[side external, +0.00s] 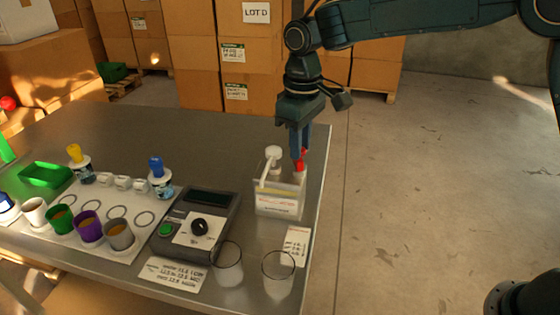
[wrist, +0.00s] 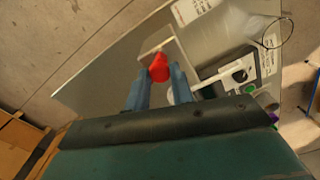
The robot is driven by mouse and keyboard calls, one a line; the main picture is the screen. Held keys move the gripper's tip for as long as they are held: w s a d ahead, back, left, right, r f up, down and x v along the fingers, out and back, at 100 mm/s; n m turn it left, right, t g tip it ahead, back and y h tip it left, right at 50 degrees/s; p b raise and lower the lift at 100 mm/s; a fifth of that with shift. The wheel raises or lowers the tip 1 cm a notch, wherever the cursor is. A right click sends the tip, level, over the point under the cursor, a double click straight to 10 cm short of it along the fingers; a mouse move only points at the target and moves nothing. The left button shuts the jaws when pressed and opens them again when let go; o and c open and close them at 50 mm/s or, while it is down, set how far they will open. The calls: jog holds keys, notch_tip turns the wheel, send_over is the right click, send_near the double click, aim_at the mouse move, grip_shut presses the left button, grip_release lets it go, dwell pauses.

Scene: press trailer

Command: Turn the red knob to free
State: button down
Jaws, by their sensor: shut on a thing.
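The red knob (side external: 300,161) sits at the top right of a clear, box-like holder (side external: 279,207) near the table's right edge. My gripper (side external: 300,152) points down from above and is shut on the knob. The wrist view shows the red knob (wrist: 158,68) between the two blue fingertips of my gripper (wrist: 159,75). The fingers cover part of the knob, and I cannot read any markings for its position.
A white-capped part (side external: 273,153) stands close left of the knob. A grey device (side external: 210,215) with a black dial and green button is further left. Two clear glasses (side external: 278,268) stand in front. Several cups and stamps stand at the left. The table's back is clear.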

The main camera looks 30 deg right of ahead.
jog(key=m, duration=0.5)
dwell(0.4)
jog(key=c, duration=1.2)
grip_release()
jog(key=shift+r, duration=0.1)
notch_tip(320, 180, up, 14)
